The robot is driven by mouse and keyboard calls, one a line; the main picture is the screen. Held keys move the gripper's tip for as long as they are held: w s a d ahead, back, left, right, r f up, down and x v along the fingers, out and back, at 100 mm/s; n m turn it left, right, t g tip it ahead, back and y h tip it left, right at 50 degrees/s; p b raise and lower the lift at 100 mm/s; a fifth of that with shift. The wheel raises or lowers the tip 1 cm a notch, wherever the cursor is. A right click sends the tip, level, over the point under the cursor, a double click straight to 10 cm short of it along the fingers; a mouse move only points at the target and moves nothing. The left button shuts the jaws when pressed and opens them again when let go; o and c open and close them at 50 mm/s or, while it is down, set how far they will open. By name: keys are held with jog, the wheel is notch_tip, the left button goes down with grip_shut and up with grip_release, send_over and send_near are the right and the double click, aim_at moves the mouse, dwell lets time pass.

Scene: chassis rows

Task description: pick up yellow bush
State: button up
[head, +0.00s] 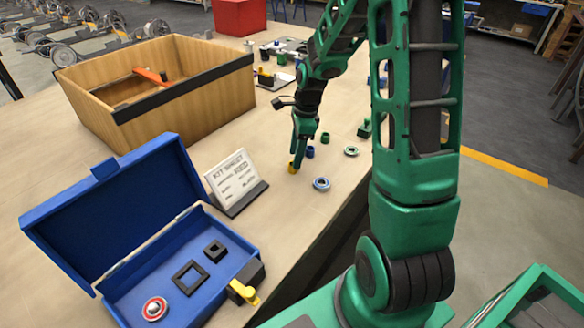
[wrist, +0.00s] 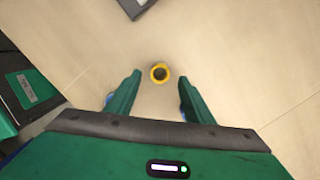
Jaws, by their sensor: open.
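The yellow bush (wrist: 160,73) is a small ring with a dark bore, standing on the table. In the wrist view it sits just ahead of my fingertips, between their lines. In the head view the yellow bush (head: 292,168) shows at the tip of my gripper (head: 297,158), partly hidden by a finger. In the wrist view my gripper (wrist: 152,88) is open with nothing between its fingers. I cannot tell its exact height above the bush.
Close by on the table (head: 240,270) are a blue bush (head: 310,152), a green bush (head: 325,138) and a bearing ring (head: 321,184). An open blue case (head: 110,210), a sign (head: 236,180) and a wooden crate (head: 190,100) stand to the left. The table edge is to the right.

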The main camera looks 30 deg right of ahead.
jog(key=shift+w+a+f, duration=0.1)
jog(key=shift+a+f, duration=0.05)
jog(key=shift+f, duration=0.8)
jog(key=shift+w+a+f, duration=0.1)
jog(key=shift+a+f, duration=0.05)
jog(key=shift+f, duration=0.75)
jog(key=c, duration=1.1)
jog(key=shift+r, duration=0.6)
notch_tip(320, 180, up, 3)
jog(key=shift+f, duration=0.2)
jog(key=s+a+r, duration=0.1)
jog(key=a+r, duration=0.1)
jog(key=a, duration=0.1)
jog(key=s+a+r, duration=0.1)
jog(key=a+r, duration=0.1)
jog(key=a, duration=0.2)
jog(key=s+a+r, duration=0.1)
jog(key=a+r, duration=0.2)
jog(key=a, duration=0.1)
jog(key=shift+s+r, duration=0.1)
jog(key=shift+s, duration=0.2)
